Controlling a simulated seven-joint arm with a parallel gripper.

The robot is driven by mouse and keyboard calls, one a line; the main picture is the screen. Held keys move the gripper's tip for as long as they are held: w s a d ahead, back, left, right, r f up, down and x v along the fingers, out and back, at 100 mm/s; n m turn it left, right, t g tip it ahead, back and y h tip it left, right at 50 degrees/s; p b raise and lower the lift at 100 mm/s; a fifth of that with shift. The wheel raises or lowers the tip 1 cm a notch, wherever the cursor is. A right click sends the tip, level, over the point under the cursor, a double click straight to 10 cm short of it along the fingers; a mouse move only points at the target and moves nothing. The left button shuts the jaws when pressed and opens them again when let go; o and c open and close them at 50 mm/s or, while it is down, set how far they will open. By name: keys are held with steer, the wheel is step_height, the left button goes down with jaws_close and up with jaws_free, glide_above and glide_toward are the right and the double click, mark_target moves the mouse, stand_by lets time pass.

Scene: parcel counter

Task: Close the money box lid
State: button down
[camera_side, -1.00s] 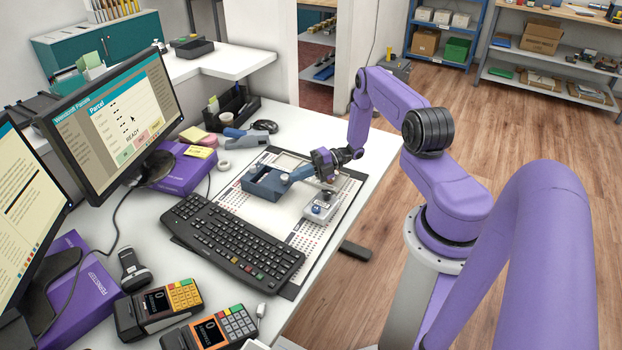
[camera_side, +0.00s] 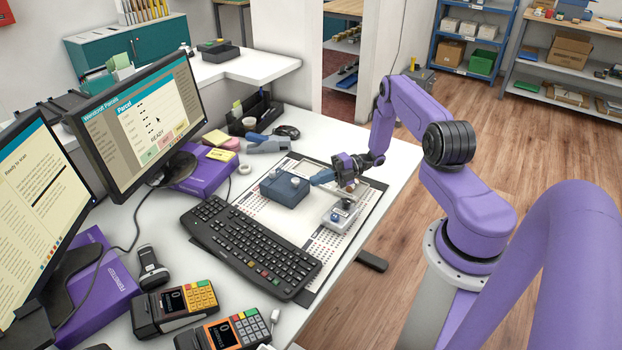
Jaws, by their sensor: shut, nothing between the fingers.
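The blue money box (camera_side: 284,192) stands on the white printed mat, beyond the keyboard. Its top now looks covered by a flat blue lid (camera_side: 281,182) with a small pale fitting near its right side. Whether the lid is fully seated is too small to tell. My gripper (camera_side: 314,180) is just right of the box, low over the mat, pointing left toward it. It is shut and empty. A narrow gap seems to separate its tips from the box, though contact is hard to judge.
A grey-white device (camera_side: 340,215) with a dark knob sits on the mat (camera_side: 259,213) close below my gripper. The black keyboard (camera_side: 250,248) lies in front of the box. A grey-blue tool (camera_side: 266,144) and a tape roll (camera_side: 244,169) lie behind it.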

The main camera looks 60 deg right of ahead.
steer(key=v, duration=1)
steer(key=shift+s+r, duration=0.1)
steer(key=shift+s, duration=0.15)
steer(key=a+r+n+g+h, duration=0.3)
steer(key=a+r+n+g, duration=0.4)
steer(key=a+n, duration=0.55)
steer(key=a+r+n+g+h, duration=0.3)
steer(key=a+r+n+g, duration=0.5)
steer(key=a+n, duration=0.45)
steer(key=s+a+r+n+t+h, duration=0.2)
steer(key=s+r+n, duration=0.1)
steer(key=s+n, duration=0.4)
steer(key=s+a+r+n+t+h, duration=0.2)
steer(key=s+n, duration=0.6)
steer(key=n, duration=0.6)
steer(key=s+a+r+n+t+h, duration=0.2)
steer(key=s+a+r+n+h, duration=0.1)
steer(key=s+n, duration=0.4)
steer(key=r+n, duration=0.1)
steer(key=n, duration=0.2)
steer(key=shift+a+r+n, duration=0.3)
steer(key=shift+a+n, duration=0.1)
